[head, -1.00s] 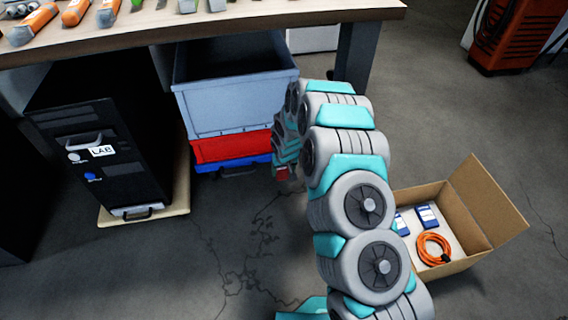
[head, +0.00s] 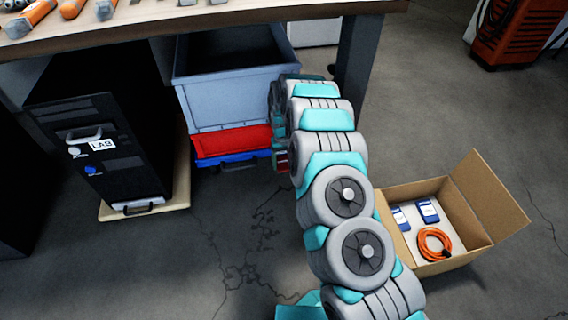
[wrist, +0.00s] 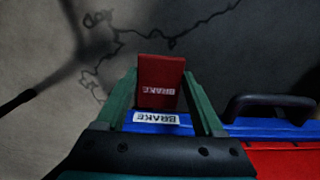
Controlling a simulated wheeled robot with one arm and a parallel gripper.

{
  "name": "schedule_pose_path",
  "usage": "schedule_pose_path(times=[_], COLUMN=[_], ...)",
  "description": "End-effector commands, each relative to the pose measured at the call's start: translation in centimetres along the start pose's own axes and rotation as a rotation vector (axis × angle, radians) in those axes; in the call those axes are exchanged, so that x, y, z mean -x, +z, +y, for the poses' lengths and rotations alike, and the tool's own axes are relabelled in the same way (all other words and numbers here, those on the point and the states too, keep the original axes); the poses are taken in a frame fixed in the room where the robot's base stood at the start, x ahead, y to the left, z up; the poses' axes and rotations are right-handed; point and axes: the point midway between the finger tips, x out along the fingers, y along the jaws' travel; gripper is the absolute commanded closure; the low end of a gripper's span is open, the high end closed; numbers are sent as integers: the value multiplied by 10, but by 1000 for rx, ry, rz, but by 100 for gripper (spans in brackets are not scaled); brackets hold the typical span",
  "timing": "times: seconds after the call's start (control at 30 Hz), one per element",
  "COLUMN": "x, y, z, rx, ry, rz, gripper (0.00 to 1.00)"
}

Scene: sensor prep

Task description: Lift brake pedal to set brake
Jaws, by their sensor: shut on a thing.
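The red brake pedal (wrist: 160,86), with a white BRAKE label, stands between the two green fingers of my gripper (wrist: 160,82) in the wrist view. The fingers are shut on it. A second BRAKE label (wrist: 156,117) sits on the blue base (wrist: 235,128) just behind the pedal. In the head view my gripper (head: 281,156) is at the right end of the blue base (head: 232,158), beside the red crate. The pedal (head: 281,159) shows there only as a small red patch, partly hidden by my arm.
A red crate (head: 225,145) and a grey bin (head: 220,105) are stacked on the blue base, under the table (head: 250,22). A black LAB cabinet (head: 130,165) stands at left. An open cardboard box (head: 480,238) is at right. The cracked floor (head: 225,235) between is clear.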

Motion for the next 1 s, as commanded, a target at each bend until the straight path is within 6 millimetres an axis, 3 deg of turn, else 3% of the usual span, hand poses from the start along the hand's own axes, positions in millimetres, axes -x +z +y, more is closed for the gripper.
schedule_pose_path(times=[0.23,0.27,0.5,0.83,1.0], x=[-1,-1,0,2,17], y=[3,3,2,1,0], z=[1,1,0,0,0], rx=[-1,-1,0,0,-1], ry=[1,1,0,0,-1], rz=[-10,-10,-6,-3,-1], gripper=[100,29,2,0,0])
